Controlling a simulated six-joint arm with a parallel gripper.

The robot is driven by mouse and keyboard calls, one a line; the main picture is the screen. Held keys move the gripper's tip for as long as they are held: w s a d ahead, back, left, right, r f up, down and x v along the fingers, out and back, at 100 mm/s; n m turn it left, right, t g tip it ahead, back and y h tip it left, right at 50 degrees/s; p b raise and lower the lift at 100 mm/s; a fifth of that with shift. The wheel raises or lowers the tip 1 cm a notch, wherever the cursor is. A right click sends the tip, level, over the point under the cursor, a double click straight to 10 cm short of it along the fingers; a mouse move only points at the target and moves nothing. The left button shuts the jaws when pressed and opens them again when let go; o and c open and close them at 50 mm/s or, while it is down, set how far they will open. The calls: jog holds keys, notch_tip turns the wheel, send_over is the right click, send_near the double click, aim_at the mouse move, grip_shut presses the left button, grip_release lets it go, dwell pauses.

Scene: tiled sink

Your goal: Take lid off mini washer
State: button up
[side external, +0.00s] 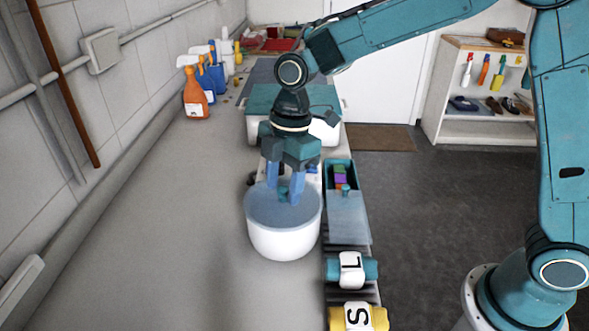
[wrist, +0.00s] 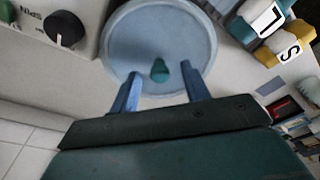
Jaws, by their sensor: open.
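The mini washer is a white round tub (side external: 284,242) on the grey counter. My gripper (side external: 283,199) is open and points down over the lid. Its two blue fingers stand on either side of the knob, with gaps visible on both sides in the wrist view. I cannot tell whether the fingertips touch the lid.
A white unit with a teal top (side external: 262,99) stands behind the tub; a black dial (wrist: 63,29) shows beside it. A bin of coloured blocks (side external: 341,174) and rolls marked L (side external: 351,270) and S (side external: 358,318) are at right. Spray bottles (side external: 196,95) stand back left. Left counter is clear.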

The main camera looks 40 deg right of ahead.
aim_at(284, 188)
dwell(0.4)
grip_shut()
jog(key=shift+r, duration=0.1)
notch_tip(284, 188, up, 10)
dwell(0.7)
dwell(0.4)
